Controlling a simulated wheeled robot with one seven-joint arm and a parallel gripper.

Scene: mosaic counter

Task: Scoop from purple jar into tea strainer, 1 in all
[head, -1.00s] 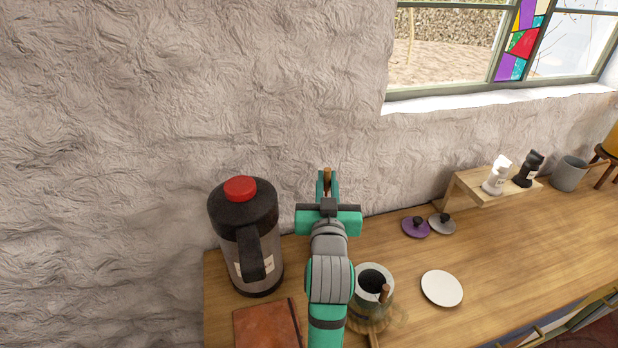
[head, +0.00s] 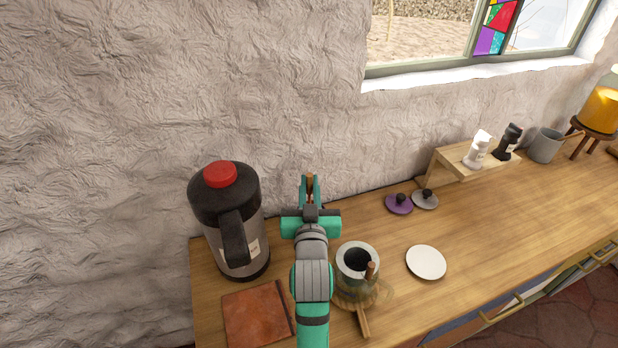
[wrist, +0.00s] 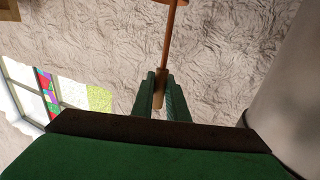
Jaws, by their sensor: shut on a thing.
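My gripper (head: 309,186) is raised in front of the wall and shut on a thin tool with a brown wooden handle. I cannot make out a purple jar.
A dark flask with a red cap (head: 221,175) and a brown book (head: 255,312) are left of my arm. A purple lid (head: 399,206), a grey lid (head: 426,202) and a white plate (head: 426,263) lie right. A small shelf (head: 449,164) stands behind. The right counter is mostly clear.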

